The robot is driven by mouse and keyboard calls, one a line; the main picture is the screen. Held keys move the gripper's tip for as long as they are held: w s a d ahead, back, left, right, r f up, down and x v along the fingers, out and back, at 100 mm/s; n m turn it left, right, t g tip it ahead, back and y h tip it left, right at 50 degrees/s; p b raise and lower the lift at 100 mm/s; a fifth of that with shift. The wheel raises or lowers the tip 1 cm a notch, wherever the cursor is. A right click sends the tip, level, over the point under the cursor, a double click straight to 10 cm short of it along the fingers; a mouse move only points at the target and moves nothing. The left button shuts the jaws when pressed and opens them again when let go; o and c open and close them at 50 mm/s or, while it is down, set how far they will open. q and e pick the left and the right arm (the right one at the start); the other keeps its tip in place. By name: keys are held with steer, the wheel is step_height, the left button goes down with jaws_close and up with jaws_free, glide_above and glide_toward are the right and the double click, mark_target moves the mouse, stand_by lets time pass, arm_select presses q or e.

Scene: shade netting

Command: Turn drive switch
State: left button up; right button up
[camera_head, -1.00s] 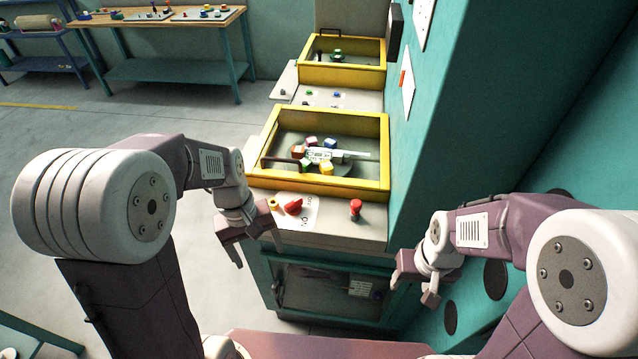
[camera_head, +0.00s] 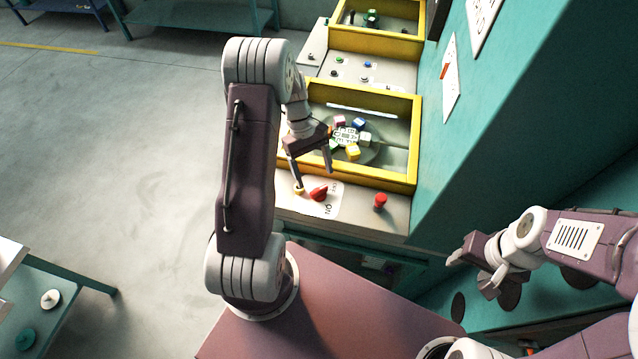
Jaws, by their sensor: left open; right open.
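The drive switch (camera_head: 319,193) is a red knob on a white label plate (camera_head: 331,208) marked ON, on the cabinet's front ledge in the head view. My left gripper (camera_head: 314,179) is open, fingers pointing down, just above and behind the red knob. One fingertip is close to a small yellow part beside the knob; I cannot tell whether they touch. My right gripper (camera_head: 472,272) is open and empty at the right, apart from the panel.
A red push button (camera_head: 380,202) stands right of the switch. Behind is a yellow-framed bay (camera_head: 412,140) with coloured blocks. A teal wall (camera_head: 500,130) rises at the right. Open floor (camera_head: 120,150) lies left.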

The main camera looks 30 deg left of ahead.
mark_target(318, 188)
arm_select(q)
steer(key=x, duration=0.3)
steer(key=w+p+x, duration=0.1)
steer(key=shift+s+f, duration=0.2)
steer(key=shift+f, duration=0.25)
steer(key=shift+s+d+f, duration=0.1)
steer(key=shift+s+f, duration=0.1)
steer(key=shift+f, duration=0.1)
steer(key=shift+s+d+f, duration=0.1)
steer(key=shift+s, duration=0.15)
steer(key=shift+w, duration=0.15)
steer(key=c, duration=1.4)
arm_select(e)
steer(key=shift+w+a+r, duration=0.1)
steer(key=shift+w+r, duration=0.15)
steer(key=shift+r, duration=0.6)
